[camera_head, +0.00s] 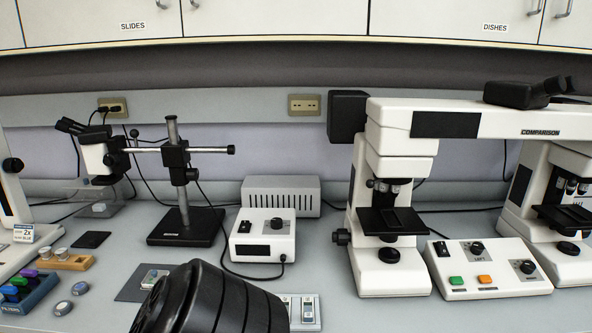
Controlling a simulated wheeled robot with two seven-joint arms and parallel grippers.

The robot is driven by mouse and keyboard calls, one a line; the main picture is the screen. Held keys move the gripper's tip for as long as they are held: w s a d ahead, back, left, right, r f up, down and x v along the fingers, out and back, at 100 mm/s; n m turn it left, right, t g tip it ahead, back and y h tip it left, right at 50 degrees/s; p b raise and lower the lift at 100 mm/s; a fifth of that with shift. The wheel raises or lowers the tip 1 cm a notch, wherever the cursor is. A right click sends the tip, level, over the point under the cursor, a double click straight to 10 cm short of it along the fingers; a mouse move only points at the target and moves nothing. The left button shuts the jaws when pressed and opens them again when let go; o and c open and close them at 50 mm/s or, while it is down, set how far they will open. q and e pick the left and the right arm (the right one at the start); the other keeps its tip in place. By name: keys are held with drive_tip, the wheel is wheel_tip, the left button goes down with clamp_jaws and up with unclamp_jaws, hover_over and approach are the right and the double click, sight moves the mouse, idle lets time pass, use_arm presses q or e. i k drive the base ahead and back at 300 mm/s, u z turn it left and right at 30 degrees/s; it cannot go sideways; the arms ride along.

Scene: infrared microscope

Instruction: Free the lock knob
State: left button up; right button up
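I cannot tell for sure which part is the lock knob. A black boom stand (184,228) at the left carries a stereo microscope head (96,155) on a horizontal silver bar. Its black clamp (176,155) sits on the upright post, and a small dark knob (192,175) shows at the clamp's lower right. Neither of my grippers is in view. A large black ribbed part of my arm fills the bottom middle and hides the bench there.
A white control box (263,247) stands right of the boom stand, with a grey vented box (281,194) behind. The comparison microscope (470,118) and its control panel (488,284) fill the right. Filters (27,291), small discs and a dark mat (133,284) lie front left.

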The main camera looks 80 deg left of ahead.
sight(192, 174)
drive_tip(key=u, duration=3.2)
drive_tip(key=k, duration=0.25)
drive_tip(key=u, duration=0.2)
